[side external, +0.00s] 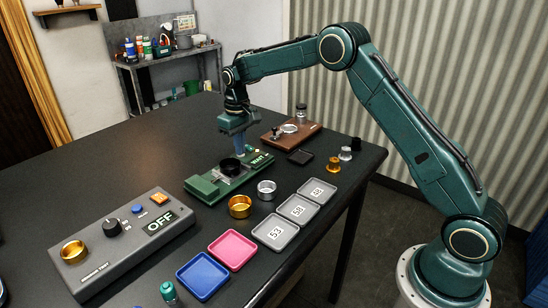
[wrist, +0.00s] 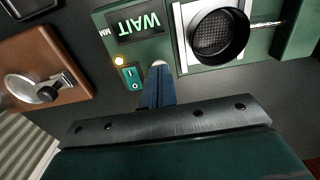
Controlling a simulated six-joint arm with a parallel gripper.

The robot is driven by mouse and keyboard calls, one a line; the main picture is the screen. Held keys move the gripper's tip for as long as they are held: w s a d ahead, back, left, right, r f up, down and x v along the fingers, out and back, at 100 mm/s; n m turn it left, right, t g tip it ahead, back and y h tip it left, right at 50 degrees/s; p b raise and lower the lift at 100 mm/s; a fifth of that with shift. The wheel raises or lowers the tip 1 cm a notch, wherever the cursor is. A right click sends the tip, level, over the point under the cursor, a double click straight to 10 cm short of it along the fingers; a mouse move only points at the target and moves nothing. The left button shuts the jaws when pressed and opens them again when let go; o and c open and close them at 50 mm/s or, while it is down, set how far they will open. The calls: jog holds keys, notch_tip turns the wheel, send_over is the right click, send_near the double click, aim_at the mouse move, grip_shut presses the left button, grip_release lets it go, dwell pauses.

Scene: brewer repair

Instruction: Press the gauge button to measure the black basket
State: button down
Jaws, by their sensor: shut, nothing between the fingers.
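The green gauge (side external: 205,187) stands on the dark table, and its display (wrist: 138,24) reads WAIT, upside down in the wrist view. The black basket (wrist: 218,36) sits in the gauge's holder; it also shows in the side view (side external: 230,166). My gripper (wrist: 158,72) is shut and empty, pointing down at the gauge's edge between the basket and a teal rocker switch (wrist: 131,78). A pale round spot (wrist: 158,63) shows at the fingertips; I cannot tell whether it is the button or whether they touch it.
A brown wooden stand (side external: 291,133) is close behind the gauge. A gold basket (side external: 240,206) and a silver basket (side external: 266,190) stand in front. Grey numbered trays (side external: 272,232), a pink tray (side external: 233,250) and a blue tray (side external: 203,275) line the near edge. A grey OFF box (side external: 125,245) stands left.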

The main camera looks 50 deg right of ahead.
jog(key=shift+r, duration=2.15)
